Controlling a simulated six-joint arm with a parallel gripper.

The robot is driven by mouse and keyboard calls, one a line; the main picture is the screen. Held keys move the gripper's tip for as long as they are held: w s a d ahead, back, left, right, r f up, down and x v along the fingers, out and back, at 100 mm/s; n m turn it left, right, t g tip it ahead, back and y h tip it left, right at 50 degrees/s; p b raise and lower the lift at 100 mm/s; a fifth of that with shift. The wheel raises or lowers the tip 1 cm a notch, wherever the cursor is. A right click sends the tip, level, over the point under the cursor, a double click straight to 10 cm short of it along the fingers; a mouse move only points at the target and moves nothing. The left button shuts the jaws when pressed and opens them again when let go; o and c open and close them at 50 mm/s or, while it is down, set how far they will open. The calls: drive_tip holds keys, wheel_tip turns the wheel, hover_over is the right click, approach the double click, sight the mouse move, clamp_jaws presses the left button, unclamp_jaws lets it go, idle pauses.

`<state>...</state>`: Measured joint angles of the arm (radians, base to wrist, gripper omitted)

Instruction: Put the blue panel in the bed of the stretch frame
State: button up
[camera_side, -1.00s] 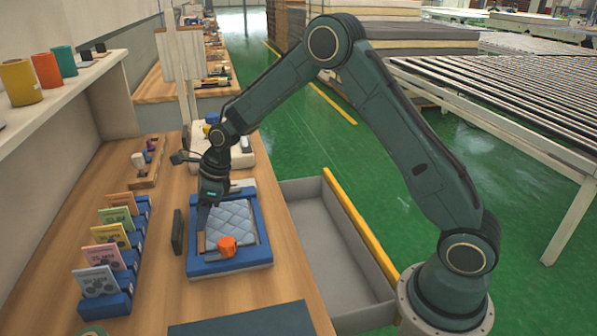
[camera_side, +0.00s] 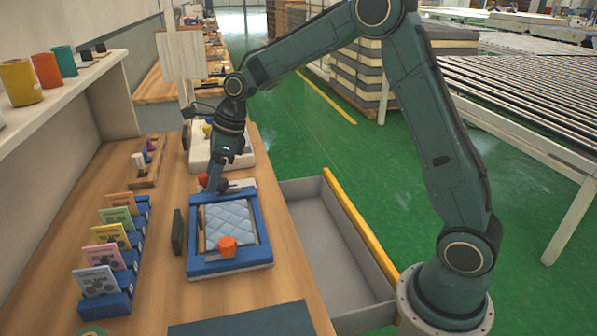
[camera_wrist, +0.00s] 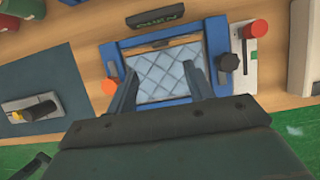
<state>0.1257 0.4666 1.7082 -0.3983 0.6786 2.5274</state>
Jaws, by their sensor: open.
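The blue panel (camera_side: 228,217), pale blue and quilted, lies within the bed of the blue stretch frame (camera_side: 264,235). A tan strip shows along its left side, and the panel looks flat. The wrist view shows the panel (camera_wrist: 160,76) inside the frame (camera_wrist: 113,60), with the tan strip along the top. My gripper (camera_side: 214,186) is above the frame's far end, apart from the panel. In the wrist view my gripper (camera_wrist: 159,68) has its two fingers spread with nothing between them. The fingers and palm hide part of the frame's near side.
An orange knob (camera_side: 228,246) sits at the frame's near end. A red knob (camera_wrist: 256,29) and a dark knob (camera_wrist: 230,62) stand by its far end. A dark block (camera_side: 178,231) stands left of the frame; a card rack (camera_side: 121,305) is further left. An open grey drawer (camera_side: 325,240) is on the right.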

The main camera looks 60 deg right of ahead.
idle(0.5)
drive_tip(key=s+r+n+t+h, duration=0.1)
drive_tip(key=s+r+n, duration=0.5)
drive_tip(key=s+n, duration=0.15)
drive_tip(key=s+r+n+h, duration=0.1)
drive_tip(key=s+r+n, duration=0.45)
drive_tip(key=s, duration=0.35)
drive_tip(key=s+d+n+t+h, duration=0.1)
drive_tip(key=s+d+n, duration=0.1)
drive_tip(key=s+n, duration=1.2)
drive_tip(key=s+f, duration=0.1)
drive_tip(key=s, duration=0.2)
